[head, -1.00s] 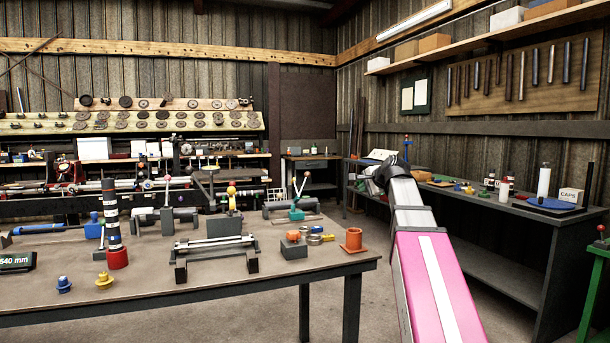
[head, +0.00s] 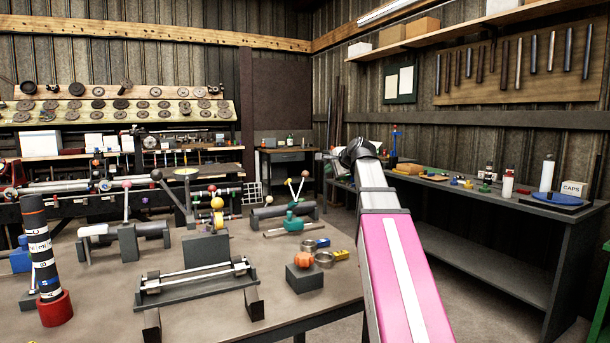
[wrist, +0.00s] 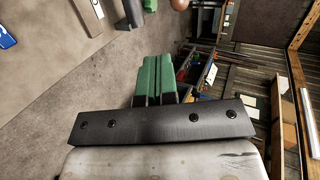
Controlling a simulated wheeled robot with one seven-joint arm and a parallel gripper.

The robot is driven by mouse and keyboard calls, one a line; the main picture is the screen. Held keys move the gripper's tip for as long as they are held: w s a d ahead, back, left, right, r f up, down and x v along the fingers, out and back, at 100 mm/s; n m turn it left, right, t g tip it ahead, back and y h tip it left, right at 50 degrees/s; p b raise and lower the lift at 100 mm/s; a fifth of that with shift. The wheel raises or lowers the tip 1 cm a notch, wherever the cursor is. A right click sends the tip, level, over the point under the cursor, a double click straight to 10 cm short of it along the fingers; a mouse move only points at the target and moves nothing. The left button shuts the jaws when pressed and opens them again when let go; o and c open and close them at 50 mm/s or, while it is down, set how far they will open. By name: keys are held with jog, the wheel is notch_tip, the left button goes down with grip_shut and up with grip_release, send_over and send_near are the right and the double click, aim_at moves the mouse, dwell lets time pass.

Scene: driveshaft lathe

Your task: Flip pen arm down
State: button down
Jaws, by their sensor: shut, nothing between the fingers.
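I cannot make out a pen arm in either current view. In the head view a pale, white-topped item (head: 338,160) stands at the far left end of the right-hand bench, partly hidden behind my arm; I cannot tell what it is. My arm reaches forward toward that end of the bench. My gripper shows in the wrist view (wrist: 155,80), its green fingers side by side, shut and empty.
The right-hand bench (head: 500,255) carries a white bottle (head: 547,174), a blue disc (head: 557,199) and small coloured parts. A work table (head: 300,305) is close on the left, with a red-based striped column (head: 42,255) and fixtures. Open floor shows between table and bench.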

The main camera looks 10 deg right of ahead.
dwell(0.3)
send_near(307, 177)
notch_tip(307, 177, down, 3)
jog(key=w, duration=0.2)
jog(key=w+a, duration=0.1)
jog(key=w, duration=0.1)
jog(key=w+a, duration=0.1)
jog(key=shift+w+a, duration=0.2)
jog(key=shift+w, duration=0.2)
